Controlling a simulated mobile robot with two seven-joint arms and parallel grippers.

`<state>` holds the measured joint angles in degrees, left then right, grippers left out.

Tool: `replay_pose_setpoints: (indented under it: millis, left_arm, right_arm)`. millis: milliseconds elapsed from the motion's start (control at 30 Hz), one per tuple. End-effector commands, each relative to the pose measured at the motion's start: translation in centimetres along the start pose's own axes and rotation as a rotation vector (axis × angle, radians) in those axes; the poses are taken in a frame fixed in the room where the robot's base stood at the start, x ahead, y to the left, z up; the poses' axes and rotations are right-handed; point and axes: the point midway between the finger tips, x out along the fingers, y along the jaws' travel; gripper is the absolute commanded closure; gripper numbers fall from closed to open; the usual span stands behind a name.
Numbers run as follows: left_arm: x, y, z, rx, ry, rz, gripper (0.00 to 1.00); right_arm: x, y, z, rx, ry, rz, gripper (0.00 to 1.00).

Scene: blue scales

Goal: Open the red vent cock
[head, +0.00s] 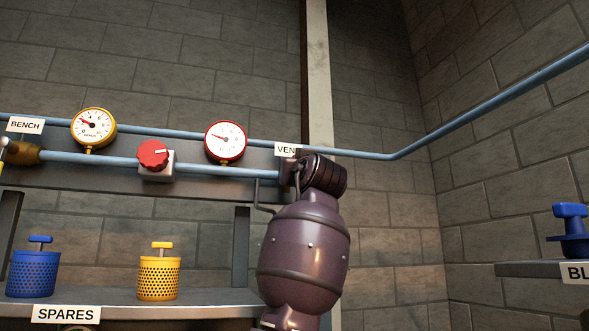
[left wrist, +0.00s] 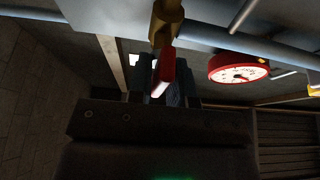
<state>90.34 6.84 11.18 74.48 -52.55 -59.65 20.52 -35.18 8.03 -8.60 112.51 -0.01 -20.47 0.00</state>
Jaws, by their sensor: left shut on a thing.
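The red vent cock handle (left wrist: 166,72) shows in the left wrist view as a flat red lever with a pale edge. It joins a brass body (left wrist: 166,22) on the pipe. My left gripper (left wrist: 164,88) is shut on the lever, with a dark finger on either side of it. In the head view my purple arm and left gripper (head: 298,172) reach up beside the partly covered VENT sign (head: 286,149) and hide the cock. The lever's exact angle to the pipe is hard to tell. My right gripper is not in view.
A red-rimmed gauge (head: 225,141), a red knob (head: 153,154) and a yellow gauge (head: 93,125) sit along the blue pipes left of my gripper. The spares shelf (head: 215,300) holds a blue canister (head: 33,274) and a yellow canister (head: 158,278). A blue part (head: 572,232) stands at right.

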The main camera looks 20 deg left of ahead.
Motion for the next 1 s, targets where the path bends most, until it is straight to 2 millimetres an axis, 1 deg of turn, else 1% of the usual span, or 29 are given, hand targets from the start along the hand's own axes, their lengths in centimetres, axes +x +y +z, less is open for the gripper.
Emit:
replay_pose_setpoints:
  millis: [33, 100, 133, 233, 500, 633, 767, 1000]
  left_arm:
    - [0.1, 0.1, 0.5, 0.002, -0.009, 0.000, 1.00]
    - [0.1, 0.1, 0.5, 0.002, -0.009, 0.000, 1.00]
    - [0.1, 0.1, 0.5, 0.002, -0.009, 0.000, 0.78]
    - [0.1, 0.1, 0.4, 0.002, -0.007, 0.001, 0.63]
    - [0.0, 0.0, 0.1, 0.001, -0.002, 0.000, 0.63]
    - [-0.8, 0.1, 0.1, 0.000, 0.000, 0.001, 0.63]
    - [-2.5, 0.0, 0.3, -0.001, -0.001, 0.002, 0.63]
    - [-7.0, 0.1, 0.4, 0.000, -0.002, 0.002, 0.63]
  right_arm:
    - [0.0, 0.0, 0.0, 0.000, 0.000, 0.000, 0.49]
    - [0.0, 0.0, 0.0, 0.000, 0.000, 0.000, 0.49]
    - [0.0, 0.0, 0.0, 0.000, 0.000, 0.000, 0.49]
    - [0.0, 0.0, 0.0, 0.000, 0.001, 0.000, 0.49]
    - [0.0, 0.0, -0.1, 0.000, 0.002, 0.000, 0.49]
    - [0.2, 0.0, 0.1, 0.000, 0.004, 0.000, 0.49]
    - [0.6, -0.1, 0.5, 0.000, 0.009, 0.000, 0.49]
    - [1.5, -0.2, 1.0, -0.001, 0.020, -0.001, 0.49]
